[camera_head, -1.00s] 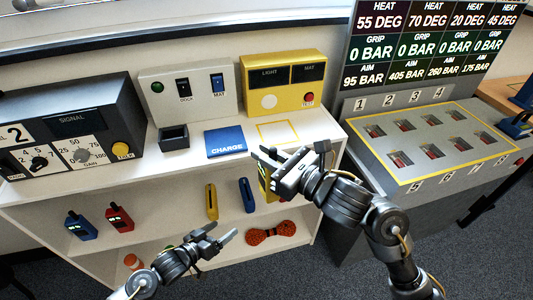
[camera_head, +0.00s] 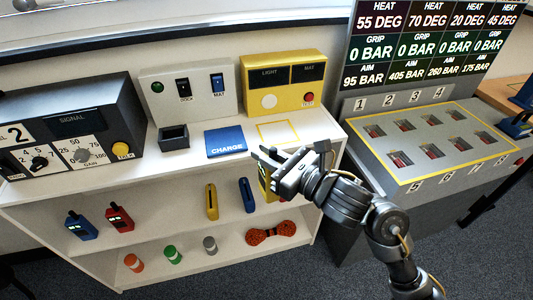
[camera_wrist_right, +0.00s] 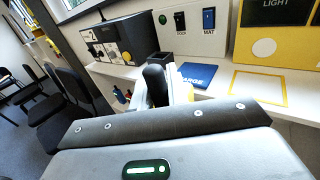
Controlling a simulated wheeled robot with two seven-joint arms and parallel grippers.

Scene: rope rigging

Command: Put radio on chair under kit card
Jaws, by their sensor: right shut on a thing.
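My right gripper (camera_head: 268,164) is shut on a yellow radio (camera_head: 264,182) in front of the shelf unit's top edge. The gripper hides most of the radio. In the right wrist view a black stub (camera_wrist_right: 155,84), probably its antenna, stands up between the fingers. A blue radio (camera_head: 82,226) and a red radio (camera_head: 120,217) stand on the shelf below. Dark chairs (camera_wrist_right: 72,88) stand in a row at the left of the right wrist view. I cannot make out a kit card over any chair. My left gripper is out of view.
The white shelf top (camera_head: 185,175) carries a blue charge pad (camera_head: 226,140), a dark open box (camera_head: 173,138) and a yellow-outlined square (camera_head: 279,131). A grey console (camera_head: 430,140) stands right. Floor is open by the chairs.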

